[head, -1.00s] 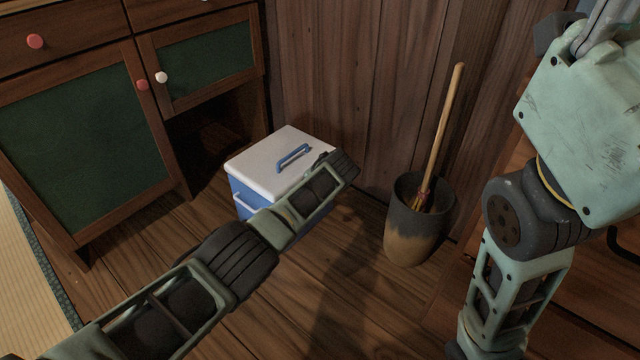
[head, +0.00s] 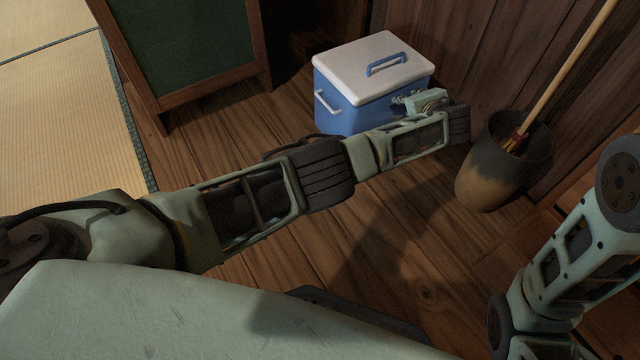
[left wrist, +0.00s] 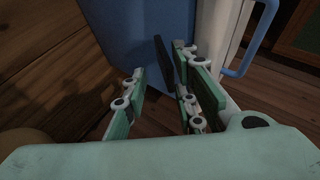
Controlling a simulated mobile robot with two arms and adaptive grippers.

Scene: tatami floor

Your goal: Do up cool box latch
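The cool box (head: 350,108) is blue with a white lid (head: 372,65) that lies shut on top. A blue carry handle (head: 386,64) is on the lid and a white handle is on the left side. My left gripper (head: 408,101) is at the box's right-hand side, partly behind my wrist. In the left wrist view its fingers (left wrist: 160,78) are spread beside the box's blue wall (left wrist: 140,25), below the lid edge. A dark flat strip (left wrist: 163,60) shows between them; I cannot tell whether it is the latch. My right gripper is out of view.
A dark pot (head: 487,172) holding a wooden-handled broom (head: 565,75) stands right of the box, close to my left wrist. A wooden wall is behind. Plank floor (head: 390,260) in front is clear.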

